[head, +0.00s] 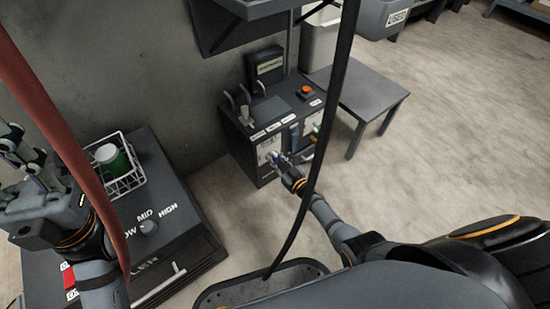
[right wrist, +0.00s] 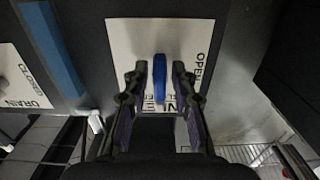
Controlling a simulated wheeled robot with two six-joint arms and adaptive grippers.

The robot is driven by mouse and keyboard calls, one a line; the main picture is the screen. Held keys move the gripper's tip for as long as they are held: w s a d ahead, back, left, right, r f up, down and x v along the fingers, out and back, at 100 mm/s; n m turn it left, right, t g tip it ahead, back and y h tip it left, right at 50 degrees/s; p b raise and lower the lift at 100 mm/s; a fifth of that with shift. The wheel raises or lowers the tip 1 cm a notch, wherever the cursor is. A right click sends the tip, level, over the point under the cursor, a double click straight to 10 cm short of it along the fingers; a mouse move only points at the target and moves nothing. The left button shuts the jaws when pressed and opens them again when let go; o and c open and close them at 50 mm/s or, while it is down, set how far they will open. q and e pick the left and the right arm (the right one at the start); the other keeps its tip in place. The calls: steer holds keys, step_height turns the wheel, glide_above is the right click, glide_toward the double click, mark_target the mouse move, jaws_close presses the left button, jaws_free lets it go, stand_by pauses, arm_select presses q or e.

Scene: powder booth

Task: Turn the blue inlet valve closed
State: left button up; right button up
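The blue inlet valve handle (right wrist: 160,78) stands upright in the right wrist view, in front of a white plate (right wrist: 120,38) marked INLET and OPEN. My right gripper (right wrist: 160,76) is open, with one finger on each side of the handle and a narrow gap to each. In the head view the right gripper (head: 280,162) is at the front of the dark cabinet (head: 240,140), where it largely hides the valve. My left gripper (head: 28,158) is at the left edge of the head view, its fingers apart and empty.
A DRAIN plate (right wrist: 20,78) and a blue strip (right wrist: 52,50) lie left of the inlet plate. The cabinet carries an orange button (head: 306,90). A table (head: 362,95) stands to its right. A wire basket with a green-and-white cup (head: 112,160) stands left. Hoses cross the head view.

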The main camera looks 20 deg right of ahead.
stand_by(0.3)
steer(key=v, duration=1.2)
steer(key=shift+r, duration=0.1)
